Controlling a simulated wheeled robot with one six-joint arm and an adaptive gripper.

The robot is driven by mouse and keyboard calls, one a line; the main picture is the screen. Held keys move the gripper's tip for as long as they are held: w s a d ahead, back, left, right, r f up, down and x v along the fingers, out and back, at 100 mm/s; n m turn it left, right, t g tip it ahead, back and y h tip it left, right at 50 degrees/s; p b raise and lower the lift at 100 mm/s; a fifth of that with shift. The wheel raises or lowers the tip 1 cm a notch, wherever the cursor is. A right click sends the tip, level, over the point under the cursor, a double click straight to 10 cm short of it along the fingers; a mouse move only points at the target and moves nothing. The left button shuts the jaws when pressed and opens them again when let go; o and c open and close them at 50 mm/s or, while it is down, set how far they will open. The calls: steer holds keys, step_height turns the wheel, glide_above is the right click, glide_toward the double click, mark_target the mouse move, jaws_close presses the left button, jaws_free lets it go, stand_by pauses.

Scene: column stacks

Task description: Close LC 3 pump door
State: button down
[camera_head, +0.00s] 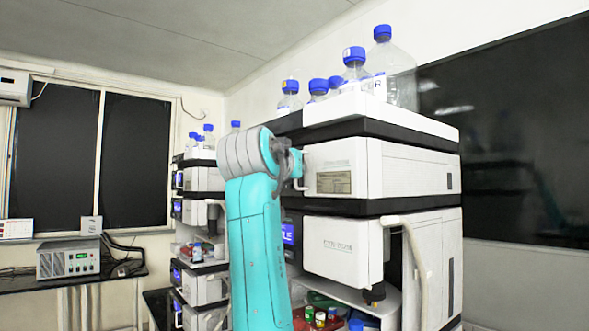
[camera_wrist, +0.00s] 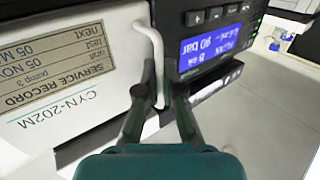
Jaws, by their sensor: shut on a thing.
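The LC 3 pump door (camera_head: 334,158) is the white front panel of the upper module in the stack, with a service label. In the wrist view, the door (camera_wrist: 25,128) fills the left side and its label (camera_wrist: 55,66) reads "pump 3", upside down. A white bar handle (camera_wrist: 156,45) stands at the door's edge beside the display. My gripper (camera_wrist: 160,95) has its two dark fingers on either side of this handle, shut on it. In the head view the fingers are mostly hidden by my teal arm. I cannot tell exactly how far the door stands from its frame.
A blue-lit display panel (camera_wrist: 213,45) with buttons is close to the right of the handle. Blue-capped bottles (camera_head: 354,70) stand on top of the stack. Another white module (camera_head: 342,247) sits below. A second stack (camera_head: 203,180) stands behind my arm, to the left.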

steer(key=c, duration=1.3)
jaws_free()
steer(key=v, duration=1.2)
